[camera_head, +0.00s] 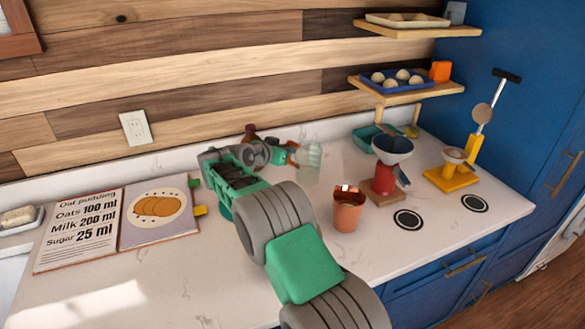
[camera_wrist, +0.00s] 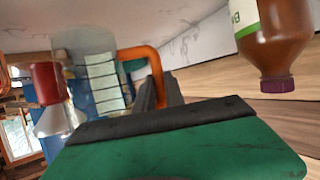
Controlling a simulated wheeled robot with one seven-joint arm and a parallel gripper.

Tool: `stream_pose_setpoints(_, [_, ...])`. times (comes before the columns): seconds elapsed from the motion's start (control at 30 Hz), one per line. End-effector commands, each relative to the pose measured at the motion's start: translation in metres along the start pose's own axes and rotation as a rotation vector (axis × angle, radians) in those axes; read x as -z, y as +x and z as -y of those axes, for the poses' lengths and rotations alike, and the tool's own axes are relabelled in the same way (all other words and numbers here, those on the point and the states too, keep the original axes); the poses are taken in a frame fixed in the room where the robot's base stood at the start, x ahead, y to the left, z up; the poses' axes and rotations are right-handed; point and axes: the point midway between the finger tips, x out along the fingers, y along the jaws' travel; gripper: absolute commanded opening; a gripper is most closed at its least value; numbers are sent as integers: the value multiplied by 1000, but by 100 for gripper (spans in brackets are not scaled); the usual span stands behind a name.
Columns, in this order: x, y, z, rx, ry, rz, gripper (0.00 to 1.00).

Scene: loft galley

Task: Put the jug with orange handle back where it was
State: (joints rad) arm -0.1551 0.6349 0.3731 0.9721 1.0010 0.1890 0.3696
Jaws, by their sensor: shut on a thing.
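The clear jug (camera_head: 309,157) with graduation lines stands upright near the back of the counter in the head view, partly hidden by my arm. The wrist view shows the jug (camera_wrist: 92,75) upside down in the picture, with its orange handle (camera_wrist: 150,58) toward my gripper. My gripper (camera_wrist: 160,92) is shut on that handle. In the head view my gripper (camera_head: 290,153) is small and partly covered by its own links. I cannot tell whether the jug's base touches the counter.
A brown bottle (camera_wrist: 275,40) with a purple cap stands close beside my gripper. A copper cup (camera_head: 348,212), a red stand with a funnel (camera_head: 392,148) and a yellow stand (camera_head: 452,177) are to the right. Two ringed discs (camera_head: 407,219) lie in front. An open recipe book (camera_head: 120,228) lies left.

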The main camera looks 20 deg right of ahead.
Motion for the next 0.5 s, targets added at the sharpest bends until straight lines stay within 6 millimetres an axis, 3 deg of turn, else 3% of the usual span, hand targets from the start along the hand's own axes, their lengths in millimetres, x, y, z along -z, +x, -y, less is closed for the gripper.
stream_pose_setpoints(0.23, [-39, 17, -1, -2, 1, 0, 0])
stream_pose_setpoints(0.5, [-43, 18, -1, -1, 3, -1, 0])
